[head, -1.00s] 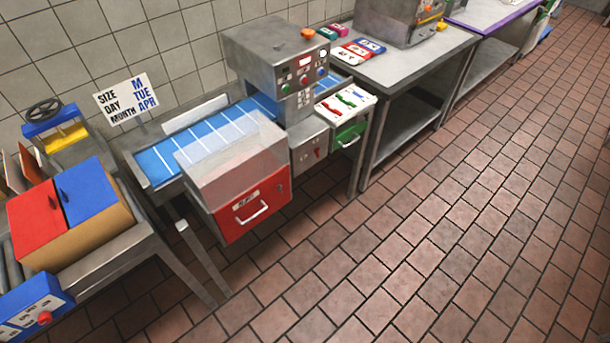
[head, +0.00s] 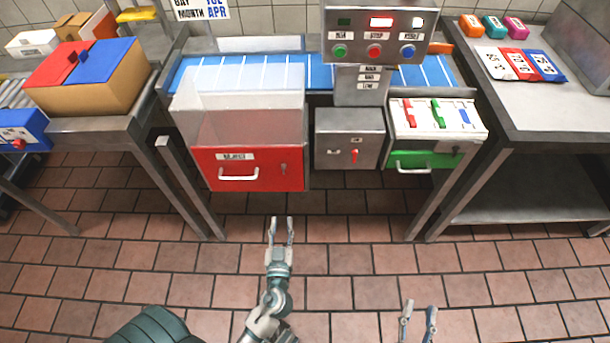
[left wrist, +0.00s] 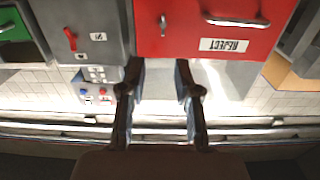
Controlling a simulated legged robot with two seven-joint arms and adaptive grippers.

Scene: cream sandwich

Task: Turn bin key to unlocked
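The red reject bin (head: 262,180) hangs under the conveyor, with a white handle and a "REJECT" label. Its small metal key (head: 284,168) is on the right part of the front and looks roughly upright. In the left wrist view the picture is upside down, and the key (left wrist: 163,25) is beyond the fingertips. My left gripper (head: 281,230) is open and empty, in front of and below the red bin, apart from it. Its spread fingers also show in the left wrist view (left wrist: 157,80). My right gripper (head: 419,309) is open and empty, low over the floor.
A grey box (head: 349,130) with a red switch (head: 354,156) is right of the bin. A green drawer (head: 425,161) is further right. A clear guard (head: 240,110) rises above the bin. Table legs stand on both sides. The tiled floor in front is clear.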

